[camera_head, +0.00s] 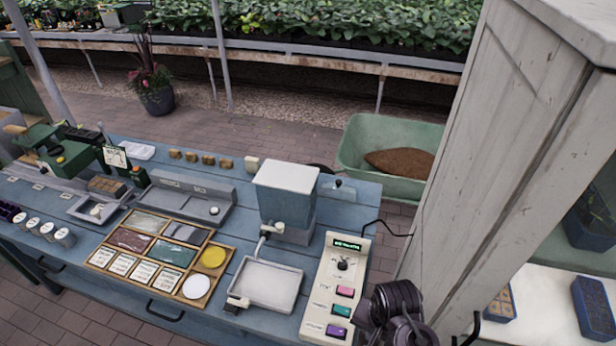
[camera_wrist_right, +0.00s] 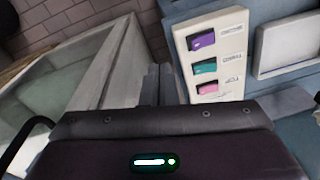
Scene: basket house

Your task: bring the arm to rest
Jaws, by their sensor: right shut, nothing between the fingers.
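My right gripper (camera_head: 397,308) is at the bottom right of the head view, dark and close to the right edge of the blue workbench (camera_head: 222,325). It is just right of the cream control panel (camera_head: 318,299) with its pink, teal and purple buttons. In the right wrist view its grey fingers (camera_wrist_right: 166,78) are together and hold nothing. The panel (camera_wrist_right: 215,20) shows beside them there, apart from the fingertips as far as I can tell. My left gripper is not in view.
A tall grey wooden cabinet (camera_head: 490,130) stands close on the right. A green cart (camera_head: 362,140) with brown soil is behind the bench. A white-lidded box (camera_head: 286,190), a grey tray (camera_head: 268,284) and a wooden sorting frame (camera_head: 228,259) crowd the bench top. Brick floor lies beyond.

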